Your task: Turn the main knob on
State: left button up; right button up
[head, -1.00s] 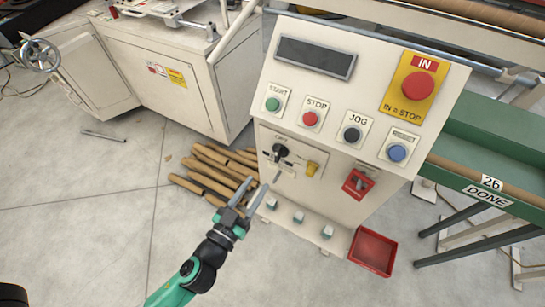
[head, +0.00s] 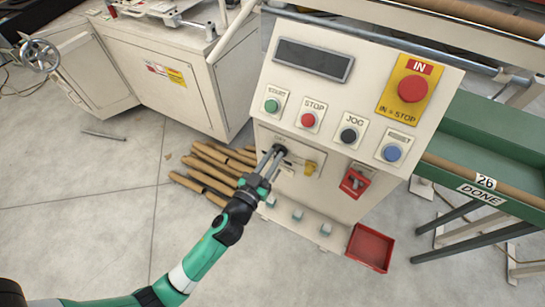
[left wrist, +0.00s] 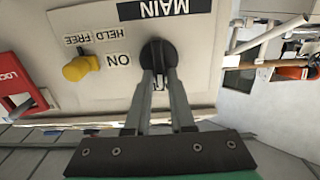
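The black main knob (head: 280,150) is on the lower panel of the cream control cabinet. In the left wrist view the knob (left wrist: 158,54) shows close up, beside an ON label (left wrist: 119,60) and a black MAIN label (left wrist: 165,9), both upside down there. My left gripper (head: 271,160) has its two fingers drawn close together around the knob's grip. In the left wrist view its fingertips (left wrist: 159,78) lie on either side of the grip, which looks held. The fingers hide part of the knob. My right gripper is not in view.
A yellow selector (head: 310,168) and a red lockout block (head: 354,183) sit right of the knob. START, STOP, JOG and RESET buttons are above, with a red emergency stop (head: 413,89). Cardboard tubes (head: 205,185) lie left; a red bin (head: 370,248) stands right.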

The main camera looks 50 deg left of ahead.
pick_arm(q)
grip_shut()
jog(key=shift+w+d+f+m, duration=0.1)
jog(key=shift+d+f+m, duration=0.15)
jog(key=shift+m, duration=2.75)
jog(key=shift+w+d+f+m, duration=0.1)
jog(key=shift+d+f+m, duration=0.15)
jog(key=shift+m, duration=2.75)
jog(key=shift+w+d+f+m, duration=0.1)
jog(key=shift+d+f+m, duration=0.15)
jog(key=shift+m, duration=2.75)
jog(key=shift+o, duration=2.3)
grip_release()
jog(key=shift+s, duration=0.1)
